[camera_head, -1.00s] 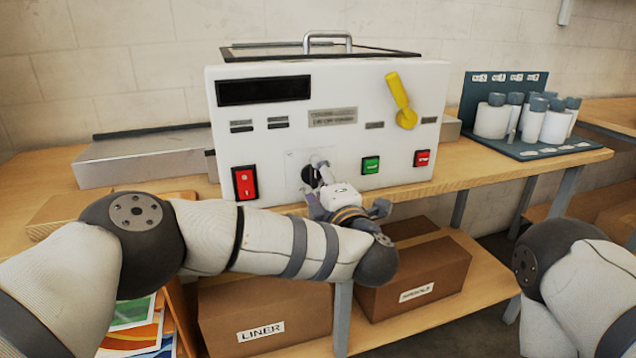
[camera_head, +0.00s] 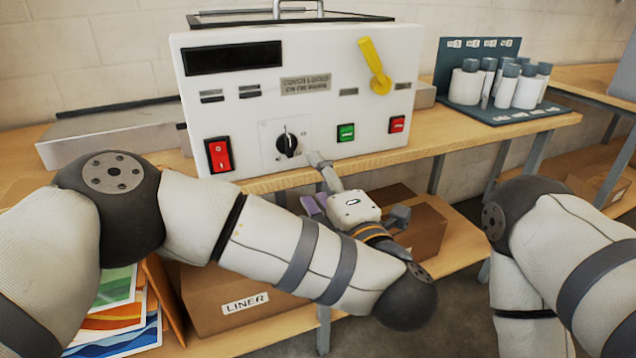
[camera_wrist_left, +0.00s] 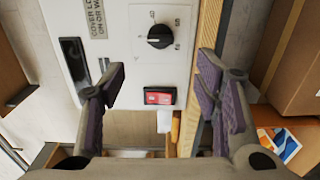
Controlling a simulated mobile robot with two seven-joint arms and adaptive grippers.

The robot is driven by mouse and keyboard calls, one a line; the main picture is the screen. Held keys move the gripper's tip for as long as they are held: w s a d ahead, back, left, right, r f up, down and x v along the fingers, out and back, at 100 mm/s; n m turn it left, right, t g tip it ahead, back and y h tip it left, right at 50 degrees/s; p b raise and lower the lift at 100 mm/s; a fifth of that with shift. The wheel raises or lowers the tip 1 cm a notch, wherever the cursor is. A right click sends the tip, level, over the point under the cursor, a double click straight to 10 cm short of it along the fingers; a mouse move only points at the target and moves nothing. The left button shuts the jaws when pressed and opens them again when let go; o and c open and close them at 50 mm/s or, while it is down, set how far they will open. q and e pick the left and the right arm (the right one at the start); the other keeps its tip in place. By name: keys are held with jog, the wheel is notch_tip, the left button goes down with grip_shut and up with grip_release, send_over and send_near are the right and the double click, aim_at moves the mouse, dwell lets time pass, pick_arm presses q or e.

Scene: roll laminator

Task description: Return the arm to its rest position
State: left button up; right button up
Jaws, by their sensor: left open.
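My left arm comes in from the left across the front of the white laminator (camera_head: 240,105). My left gripper (camera_head: 318,180) is in front of the machine's lower edge, below and right of the black rotary knob (camera_head: 287,144), and apart from it. In the left wrist view my left gripper (camera_wrist_left: 165,95) shows two purple-padded fingers spread wide with nothing between them. That view also shows the knob (camera_wrist_left: 160,36) and the red rocker switch (camera_wrist_left: 158,97) beyond the fingers. My right arm is at the right of the head view; its gripper is out of view.
The laminator stands on a wooden bench (camera_head: 455,135), with a yellow lever (camera_head: 375,66), green button (camera_head: 346,132) and red button (camera_head: 397,124). A blue rack (camera_head: 530,112) of rolls stands right. Boxes, one marked LINER (camera_head: 240,310), sit on the lower shelf.

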pick_arm(q)
notch_tip(320, 180, down, 10)
jog(key=s+m+g+h, duration=0.1)
jog(key=s+m+h, duration=0.1)
jog(key=m+h, duration=0.5)
jog(key=s+a+f+m+g+h, duration=0.1)
jog(key=s+a+f+m+g, duration=0.35)
jog(key=s+f, duration=0.4)
jog(key=s+a+f+m+g+h, duration=0.1)
jog(key=s+a+f+m+g, duration=0.35)
jog(key=f, duration=0.65)
jog(key=s+a+f+m+g+y, duration=0.1)
jog(key=s+a+g, duration=0.2)
jog(key=s, duration=0.6)
jog(key=s+a+f+m+g+y, duration=0.1)
jog(key=s+a+m+g, duration=0.1)
jog(key=s+a, duration=0.6)
jog(key=s+a+f+m+g+y, duration=0.1)
jog(key=s+a+g, duration=0.3)
jog(key=s, duration=0.6)
jog(key=shift+a+f+m, duration=0.55)
jog(key=shift+a+m, duration=0.15)
jog(key=shift+a, duration=0.4)
